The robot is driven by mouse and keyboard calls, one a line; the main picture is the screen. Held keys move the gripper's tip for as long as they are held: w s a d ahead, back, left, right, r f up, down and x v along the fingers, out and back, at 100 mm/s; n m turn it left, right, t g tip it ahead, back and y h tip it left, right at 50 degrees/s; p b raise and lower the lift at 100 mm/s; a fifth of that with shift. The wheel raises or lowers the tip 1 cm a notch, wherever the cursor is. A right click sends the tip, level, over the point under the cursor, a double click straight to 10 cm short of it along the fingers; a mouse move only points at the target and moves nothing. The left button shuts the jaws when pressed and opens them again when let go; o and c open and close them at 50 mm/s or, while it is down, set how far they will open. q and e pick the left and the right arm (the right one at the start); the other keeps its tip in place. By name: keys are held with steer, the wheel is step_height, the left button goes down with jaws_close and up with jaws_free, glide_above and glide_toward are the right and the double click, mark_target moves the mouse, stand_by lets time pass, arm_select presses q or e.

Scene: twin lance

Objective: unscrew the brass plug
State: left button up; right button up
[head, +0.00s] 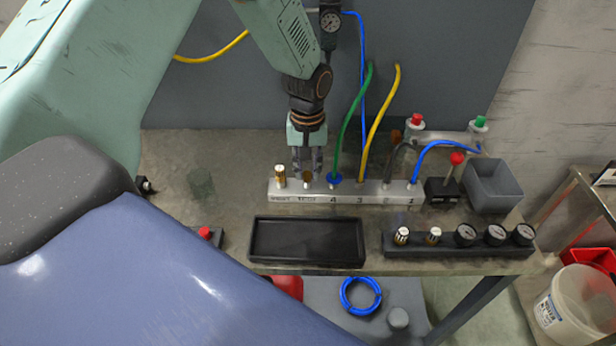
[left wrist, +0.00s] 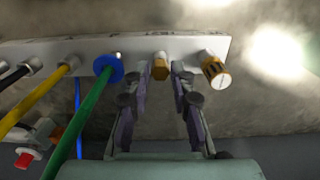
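The brass plug (left wrist: 160,68) is a hexagonal brass piece in the white-grey manifold block (left wrist: 205,44). In the head view the plug (head: 307,178) shows just below my left gripper (head: 307,165), at the block's left part. In the left wrist view my left gripper (left wrist: 160,78) has one finger on each side of the plug. Narrow gaps show between fingers and plug, so it looks open around it. A brass fitting with a white top (left wrist: 215,70) stands beside the plug. My right gripper is not in view.
Green (head: 343,125), yellow (head: 380,120) and blue (head: 430,145) hoses rise from the block (head: 345,198). An empty black tray (head: 258,258) lies in front. A gauge rack (head: 450,249) and grey bin (head: 494,190) stand to the right.

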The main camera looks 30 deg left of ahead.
arm_select(q)
steer(key=shift+o, duration=0.4)
steer(key=m, duration=0.3)
steer(key=shift+p, duration=0.35)
steer(key=m, duration=1)
steer(key=shift+m+p, duration=0.4)
steer(key=shift+c, duration=0.2)
jaws_close()
